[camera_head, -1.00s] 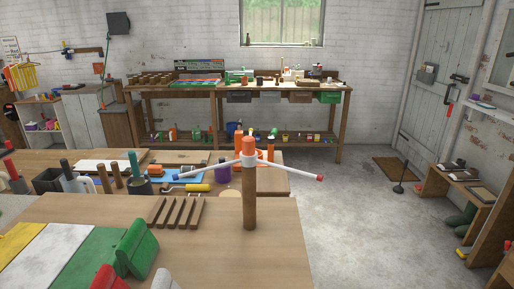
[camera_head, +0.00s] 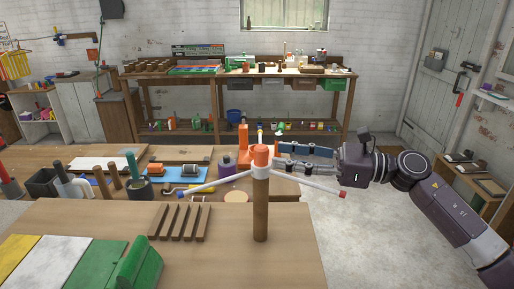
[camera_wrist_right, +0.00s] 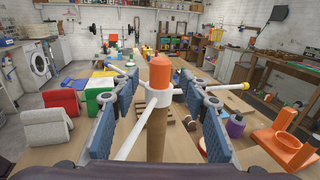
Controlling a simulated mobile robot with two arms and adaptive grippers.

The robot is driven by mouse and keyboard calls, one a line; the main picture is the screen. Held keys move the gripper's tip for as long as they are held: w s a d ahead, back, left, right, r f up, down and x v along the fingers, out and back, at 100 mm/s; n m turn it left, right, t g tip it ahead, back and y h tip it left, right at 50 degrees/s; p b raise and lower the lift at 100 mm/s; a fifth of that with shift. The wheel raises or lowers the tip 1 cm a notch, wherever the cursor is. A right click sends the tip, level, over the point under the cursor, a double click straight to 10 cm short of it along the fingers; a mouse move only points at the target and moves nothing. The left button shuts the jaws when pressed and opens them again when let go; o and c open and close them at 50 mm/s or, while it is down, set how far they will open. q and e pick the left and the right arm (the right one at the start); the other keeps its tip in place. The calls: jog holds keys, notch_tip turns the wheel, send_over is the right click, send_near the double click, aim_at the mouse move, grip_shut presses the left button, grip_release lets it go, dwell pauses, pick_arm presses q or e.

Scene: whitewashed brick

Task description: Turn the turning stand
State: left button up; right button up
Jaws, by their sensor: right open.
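The turning stand (camera_head: 261,205) is an upright wooden post with an orange cap and a white hub with thin white arms. My right gripper (camera_head: 283,158) comes in from the right, beside the stand's top. It is open, and in the wrist view its blue fingers appear on either side of the post. Contact cannot be told. My left gripper is not in view.
The stand is on a wooden table (camera_head: 290,262) with wooden slats (camera_head: 180,222) and a green object (camera_head: 135,275). Behind is a second table with an orange stand (camera_head: 243,140), a purple bottle (camera_head: 227,168) and tools. The floor at right is clear.

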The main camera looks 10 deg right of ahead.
aim_at(262, 152)
jog(key=p+x, duration=0.2)
jog(key=x, duration=0.3)
jog(key=shift+w+a+r, duration=0.1)
jog(key=shift+a+r, duration=0.05)
jog(key=shift+r, duration=0.05)
jog(key=shift+w+a, duration=0.15)
jog(key=shift+a, duration=0.05)
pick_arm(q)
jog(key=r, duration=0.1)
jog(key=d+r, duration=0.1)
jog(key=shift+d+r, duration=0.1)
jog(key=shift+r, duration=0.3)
pick_arm(e)
jog(key=shift+a+f, duration=0.1)
jog(key=shift+f, duration=0.05)
jog(key=shift+c, duration=0.5)
jog(key=c, duration=1)
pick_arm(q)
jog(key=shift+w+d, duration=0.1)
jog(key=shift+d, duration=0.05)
pick_arm(e)
grip_shut()
